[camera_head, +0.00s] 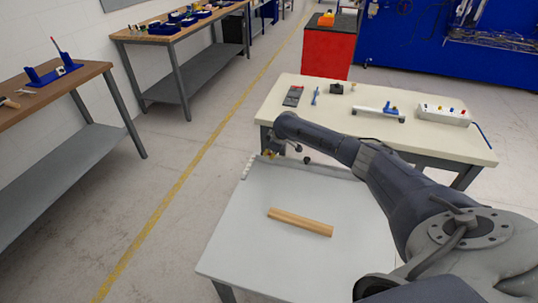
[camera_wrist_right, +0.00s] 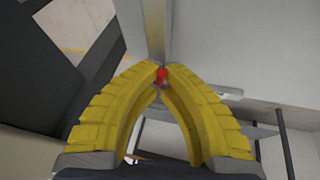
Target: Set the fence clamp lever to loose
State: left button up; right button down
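The low grey-white table (camera_head: 230,250) has a raised strip along its back edge, which looks like the fence (camera_head: 320,171). A small red and yellow part (camera_head: 270,154) shows at its left end, and I cannot tell lever from fingertips there. In the right wrist view my right gripper's yellow fingers (camera_wrist_right: 158,82) come together at the tips. A small red knob (camera_wrist_right: 162,75), perhaps the clamp lever's end, shows right at the tips. I cannot tell whether it is held or only touched, nor the lever's setting. My left gripper is not in view.
A wooden strip (camera_head: 300,222) lies on the low table. Behind it, a cream table (camera_head: 385,125) carries a white power strip (camera_head: 443,115), a blue-handled tool (camera_head: 390,110) and small dark items. My right arm crosses above both tables' adjoining edges. The low table's front is clear.

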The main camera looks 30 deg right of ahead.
jog(key=shift+w+d+r+n+y, duration=0.15)
jog(key=shift+n+y, duration=0.1)
jog(key=shift+n, duration=0.3)
jog(key=shift+w+d+n+y, duration=0.15)
jog(key=shift+n+y, duration=0.1)
jog(key=shift+n, duration=0.3)
jog(key=c, duration=1.5)
grip_release()
jog(key=shift+c, duration=0.2)
jog(key=shift+s, duration=0.1)
jog(key=v, duration=1.2)
jog(key=shift+w+a, duration=0.1)
jog(key=shift+w, duration=0.15)
